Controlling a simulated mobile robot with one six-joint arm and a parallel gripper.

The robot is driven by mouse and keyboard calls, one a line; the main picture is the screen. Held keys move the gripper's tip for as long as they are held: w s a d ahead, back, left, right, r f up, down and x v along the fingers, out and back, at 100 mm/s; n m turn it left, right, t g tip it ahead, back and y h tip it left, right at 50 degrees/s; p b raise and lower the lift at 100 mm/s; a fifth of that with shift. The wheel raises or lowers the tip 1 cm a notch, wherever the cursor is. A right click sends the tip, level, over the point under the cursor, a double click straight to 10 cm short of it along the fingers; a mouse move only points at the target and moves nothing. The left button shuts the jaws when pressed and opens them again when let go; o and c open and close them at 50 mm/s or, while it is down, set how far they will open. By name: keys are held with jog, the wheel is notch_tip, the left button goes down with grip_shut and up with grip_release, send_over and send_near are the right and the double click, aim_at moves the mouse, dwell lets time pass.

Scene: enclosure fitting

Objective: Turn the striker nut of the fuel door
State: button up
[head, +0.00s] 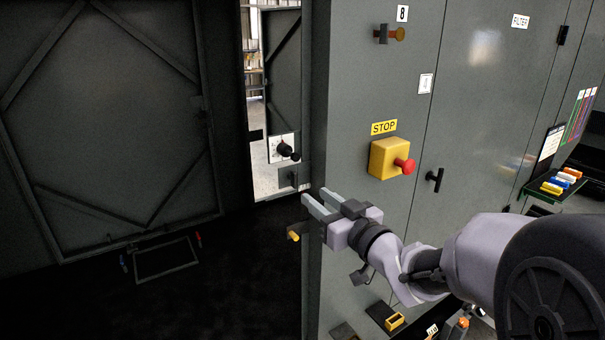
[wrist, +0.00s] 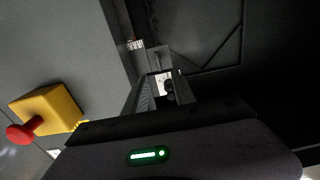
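My gripper (head: 314,199) is at the cabinet's left edge, below and left of the STOP box, its two fingers apart with nothing seen between them. In the wrist view the fingers reach away from the camera, and a pale plate with a black knob (wrist: 168,87) shows beyond the gap. That knob (head: 288,152) also shows in the head view, at the narrow opening. A small grey bracket (head: 287,179) sits just below it, above and left of the fingertips. No label names the fuel door, and I cannot tell which part is the striker nut.
A yellow box with a red STOP button (head: 404,165) sticks out above my gripper. A black handle (head: 435,180) is to its right. A yellow-tipped peg (head: 293,236) is below the fingers. A large braced panel (head: 110,120) fills the left, with dark floor below.

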aim_at(296, 180)
jog(key=x, duration=0.9)
jog(key=shift+w+a+p, duration=0.1)
jog(key=shift+w+p, duration=0.2)
jog(key=shift+w, duration=0.1)
jog(key=shift+s, duration=0.1)
jog(key=shift+c, duration=0.2)
grip_shut()
